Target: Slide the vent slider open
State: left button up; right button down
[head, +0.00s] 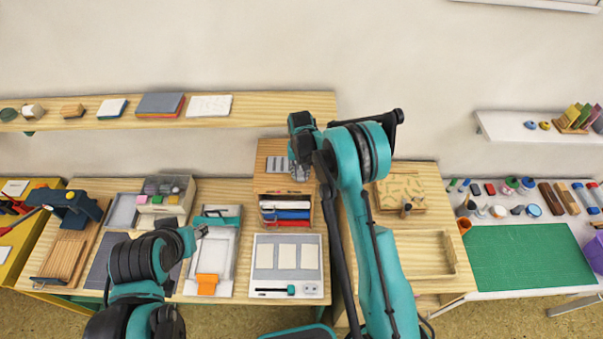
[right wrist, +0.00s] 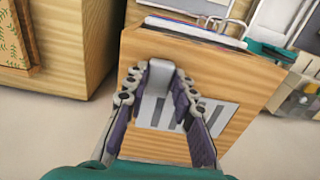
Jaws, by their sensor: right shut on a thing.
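The grey slider tab (right wrist: 161,76) stands out at the panel's edge. My right gripper (head: 298,172) is at the right side of the panel in the head view. In the right wrist view its two fingers (right wrist: 157,85) are shut on the tab, one on each side. My left gripper (head: 197,232) is over the left bench, its fingers unclear.
A rack of coloured pads (head: 285,214) is just below the vent panel. A white tray with cards (head: 309,252) lies in front. A wooden box with a leaf pattern (head: 418,191) stands right of my right arm. A shelf (head: 258,104) runs along the wall above.

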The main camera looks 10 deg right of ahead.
aim_at(290, 179)
jog(key=a+b, duration=0.1)
jog(key=a, duration=0.1)
jog(key=a+b, duration=0.1)
jog(key=shift+w+a+f, duration=0.1)
jog(key=shift+w+a, duration=0.25)
jog(key=shift+w, duration=0.05)
jog(key=shift+a, duration=0.1)
jog(key=c, duration=1.3)
grip_release()
jog(key=shift+o, duration=0.4)
notch_tip(290, 179, up, 12)
